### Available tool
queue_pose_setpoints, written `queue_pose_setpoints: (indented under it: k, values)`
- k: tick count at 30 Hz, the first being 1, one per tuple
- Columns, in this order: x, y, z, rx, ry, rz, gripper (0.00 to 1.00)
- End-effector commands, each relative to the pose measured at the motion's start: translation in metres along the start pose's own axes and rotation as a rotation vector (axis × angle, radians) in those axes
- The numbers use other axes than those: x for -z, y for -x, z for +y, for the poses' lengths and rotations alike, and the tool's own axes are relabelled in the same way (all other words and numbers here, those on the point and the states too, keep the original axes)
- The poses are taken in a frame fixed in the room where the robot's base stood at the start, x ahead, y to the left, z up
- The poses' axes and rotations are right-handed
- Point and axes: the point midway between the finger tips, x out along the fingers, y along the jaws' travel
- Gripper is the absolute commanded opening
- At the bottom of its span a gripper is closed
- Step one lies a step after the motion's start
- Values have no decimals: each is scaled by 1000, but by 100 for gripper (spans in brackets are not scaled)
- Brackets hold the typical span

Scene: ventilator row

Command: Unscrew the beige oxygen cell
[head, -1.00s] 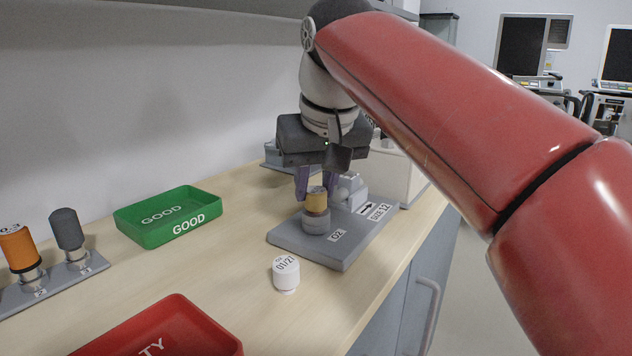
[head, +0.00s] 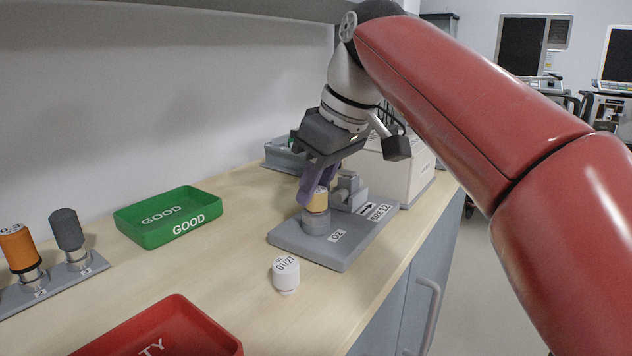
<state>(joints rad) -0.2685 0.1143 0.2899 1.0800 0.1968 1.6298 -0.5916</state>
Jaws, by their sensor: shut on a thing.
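The beige oxygen cell (head: 318,201) stands upright in the round grey socket (head: 315,222) on the grey block marked O2 (head: 345,257). My gripper (head: 316,190) comes down on it from above, tilted, with its purple fingers shut on the cell's upper part. The fingers hide part of the cell's top and far side. The thread between cell and socket is not visible.
A green GOOD tray (head: 172,232) lies left and a red tray (head: 205,335) in front. A rack (head: 55,284) holds an orange and a dark grey piece. A pale box (head: 408,178) stands behind.

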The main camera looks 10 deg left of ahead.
Motion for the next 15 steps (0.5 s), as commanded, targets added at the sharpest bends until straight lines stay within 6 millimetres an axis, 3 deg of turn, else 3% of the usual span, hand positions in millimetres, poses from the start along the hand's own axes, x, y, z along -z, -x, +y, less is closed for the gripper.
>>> queue_pose_setpoints:
  k: [6,15]
  values:
    - [0,-1,1,100,234,-2,7]
    - [0,-1,0,109,261,-1,7]
